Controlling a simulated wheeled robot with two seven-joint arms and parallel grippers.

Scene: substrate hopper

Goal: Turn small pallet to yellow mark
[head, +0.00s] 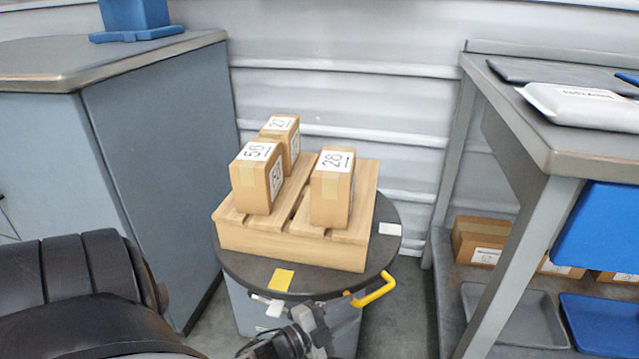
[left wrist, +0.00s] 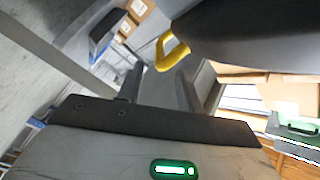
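A small wooden pallet (head: 290,245) sits on a dark round turntable (head: 240,270), at an angle in the head view. It carries three cardboard boxes, labelled 56 (head: 257,178), 27 (head: 281,135) and 28 (head: 331,190). A yellow mark (head: 281,279) lies at the turntable's front edge, and a white mark (head: 389,229) at its right. A yellow handle (head: 375,291) sticks out at the front right; it also shows in the left wrist view (left wrist: 172,53). My left gripper (head: 294,311) is low at the turntable's front, left of the handle, fingers apart and empty. My right gripper is out of view.
A grey cabinet (head: 160,150) stands close on the left. A grey workbench (head: 560,150) stands on the right, with a white packet (head: 582,105) on top and boxes (head: 482,240) and trays (head: 515,312) below. A ribbed wall (head: 350,90) is behind.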

